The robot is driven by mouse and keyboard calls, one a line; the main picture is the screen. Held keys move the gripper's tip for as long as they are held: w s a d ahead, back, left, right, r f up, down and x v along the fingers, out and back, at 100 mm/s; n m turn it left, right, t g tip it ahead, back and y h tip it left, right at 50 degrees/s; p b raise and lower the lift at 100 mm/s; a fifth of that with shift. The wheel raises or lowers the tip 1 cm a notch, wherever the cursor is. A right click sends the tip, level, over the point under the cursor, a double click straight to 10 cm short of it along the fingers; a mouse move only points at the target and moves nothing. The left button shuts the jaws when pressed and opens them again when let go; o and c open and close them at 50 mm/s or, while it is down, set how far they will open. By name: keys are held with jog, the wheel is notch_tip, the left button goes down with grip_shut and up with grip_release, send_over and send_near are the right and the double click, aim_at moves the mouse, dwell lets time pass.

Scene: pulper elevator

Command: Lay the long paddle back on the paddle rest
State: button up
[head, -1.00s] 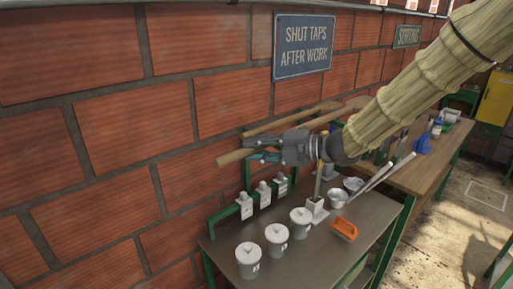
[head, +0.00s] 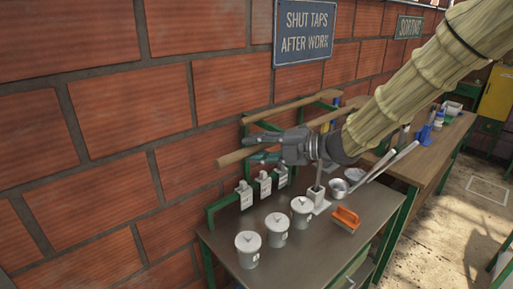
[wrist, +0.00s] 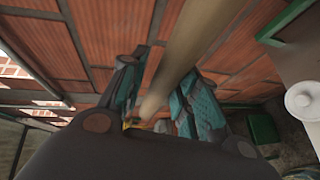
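The long paddle's wooden shaft (head: 236,157) runs from lower left to upper right, close to the brick wall. My gripper (head: 268,148) is around it in the head view, with the shaft between its fingers. In the wrist view the shaft (wrist: 199,38) passes between the two teal finger pads, which look closed on it. The likely paddle rest, a green bracket frame (head: 245,129) on the wall side, is above and behind my gripper. A second wooden bar (head: 285,108) lies along it.
A wooden bench (head: 438,150) stands at the right. The wall is close on the left.

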jog(key=shift+o, duration=0.8)
jog(key=shift+d, duration=0.1)
